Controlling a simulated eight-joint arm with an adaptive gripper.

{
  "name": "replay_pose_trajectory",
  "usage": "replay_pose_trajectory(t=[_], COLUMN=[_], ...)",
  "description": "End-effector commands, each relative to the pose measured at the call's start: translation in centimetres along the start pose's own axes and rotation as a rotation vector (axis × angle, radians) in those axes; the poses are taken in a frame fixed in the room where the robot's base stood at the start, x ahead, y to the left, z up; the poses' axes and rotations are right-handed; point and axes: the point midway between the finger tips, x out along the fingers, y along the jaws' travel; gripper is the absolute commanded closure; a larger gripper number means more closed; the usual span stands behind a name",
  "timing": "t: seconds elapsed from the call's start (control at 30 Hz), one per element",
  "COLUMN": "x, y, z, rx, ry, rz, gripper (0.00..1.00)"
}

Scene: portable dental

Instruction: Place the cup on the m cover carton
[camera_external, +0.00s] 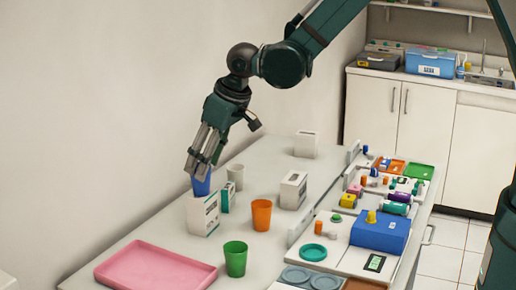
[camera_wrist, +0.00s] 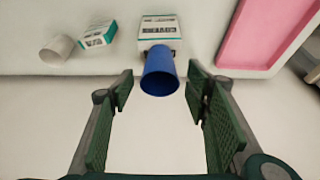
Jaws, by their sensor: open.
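The blue cup (camera_external: 201,184) shows just above the top of a white carton with teal markings (camera_external: 203,214) in the external view. In the wrist view the blue cup (camera_wrist: 160,72) lies between my finger pads, with clear gaps on both sides. The same carton, with lettering that seems to read "COVER" (camera_wrist: 158,29), is directly behind it there, partly hidden by the cup. My gripper (camera_external: 204,170) is open above the carton and its fingers overlap the cup in the external view. I cannot tell whether the cup's base touches the carton.
A pink tray (camera_external: 155,269) lies at the front left. A green cup (camera_external: 235,260), an orange cup (camera_external: 261,215), a pale cup (camera_external: 235,176), a small green-and-white carton (camera_external: 227,197) and white boxes (camera_external: 293,190) stand nearby. The right side holds several trays and tools.

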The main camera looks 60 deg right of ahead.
Motion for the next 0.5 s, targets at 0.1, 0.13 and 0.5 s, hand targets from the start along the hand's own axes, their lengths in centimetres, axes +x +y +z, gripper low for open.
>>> replay_pose_trajectory(t=[0.1,0.13,0.5], x=[-1.4,-1.7,-5.5], y=[0.0,0.0,0.0], z=[0.0,0.0,0.0], rx=[0.0,0.0,0.0], ry=[0.0,0.0,0.0], rz=[0.0,0.0,0.0], gripper=[0.52,0.52,0.52])
